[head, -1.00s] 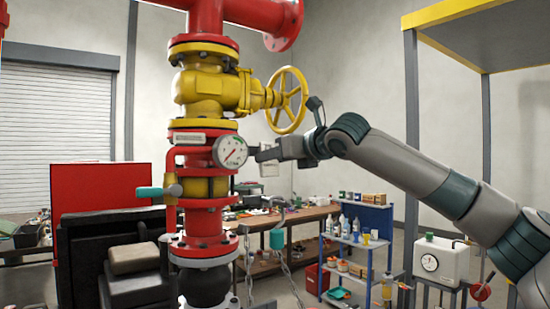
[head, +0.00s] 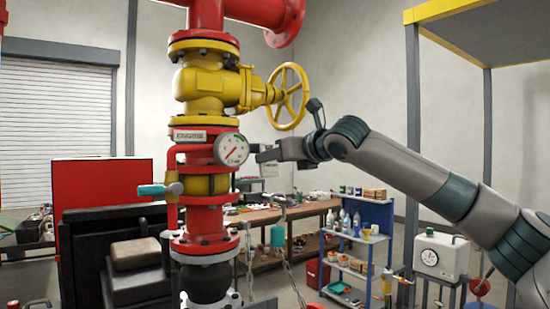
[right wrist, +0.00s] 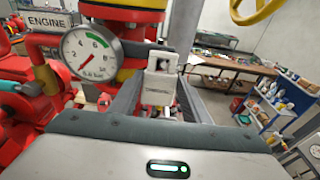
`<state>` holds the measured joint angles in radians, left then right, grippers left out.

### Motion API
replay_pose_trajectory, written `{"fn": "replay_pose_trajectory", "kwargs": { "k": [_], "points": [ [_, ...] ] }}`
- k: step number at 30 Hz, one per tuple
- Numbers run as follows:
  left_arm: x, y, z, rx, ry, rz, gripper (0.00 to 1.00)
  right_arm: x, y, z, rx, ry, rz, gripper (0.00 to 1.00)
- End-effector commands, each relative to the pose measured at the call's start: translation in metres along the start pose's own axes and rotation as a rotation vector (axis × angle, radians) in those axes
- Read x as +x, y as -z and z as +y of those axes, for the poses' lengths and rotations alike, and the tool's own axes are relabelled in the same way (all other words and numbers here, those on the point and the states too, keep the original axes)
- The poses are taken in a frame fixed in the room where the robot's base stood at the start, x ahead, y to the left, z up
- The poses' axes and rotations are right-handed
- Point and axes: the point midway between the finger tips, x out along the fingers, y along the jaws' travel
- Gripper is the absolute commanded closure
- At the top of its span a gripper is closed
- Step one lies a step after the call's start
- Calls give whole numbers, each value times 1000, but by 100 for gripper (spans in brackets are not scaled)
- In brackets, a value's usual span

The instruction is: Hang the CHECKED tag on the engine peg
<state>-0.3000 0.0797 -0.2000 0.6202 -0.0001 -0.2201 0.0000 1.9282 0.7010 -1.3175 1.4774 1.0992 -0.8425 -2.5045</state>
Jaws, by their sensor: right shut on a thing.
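In the right wrist view, my right gripper (right wrist: 160,98) is shut on a small pale tag (right wrist: 162,66) with a dark hole near its top. Its lettering is not legible. In the head view, my right gripper (head: 264,154) is just right of the pressure gauge (head: 232,150) on the red pump column; the tag is hard to make out there. The ENGINE plate (right wrist: 47,22) is at the upper left of the wrist view, left of the gauge (right wrist: 91,53). I cannot make out the peg. My left gripper is not in view.
A yellow handwheel (head: 288,97) is above my right gripper. A teal-handled valve (head: 160,189) sticks out left of the column. A workbench (head: 320,207) and a blue shelf (head: 372,215) stand behind.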

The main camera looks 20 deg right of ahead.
Motion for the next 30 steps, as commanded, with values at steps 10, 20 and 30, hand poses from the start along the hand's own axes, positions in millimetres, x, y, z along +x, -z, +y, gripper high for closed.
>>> {"fn": "replay_pose_trajectory", "kwargs": {
  "k": [10, 20, 30],
  "points": [
    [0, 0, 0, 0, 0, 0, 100, 0, 0, 0, 0, 0, 0, 35],
    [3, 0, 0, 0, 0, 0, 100, -5, 1, 0, 0, 0, 0, 35],
    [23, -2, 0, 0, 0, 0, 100, -48, 3, -1, 0, 0, -3, 35]
  ]
}}
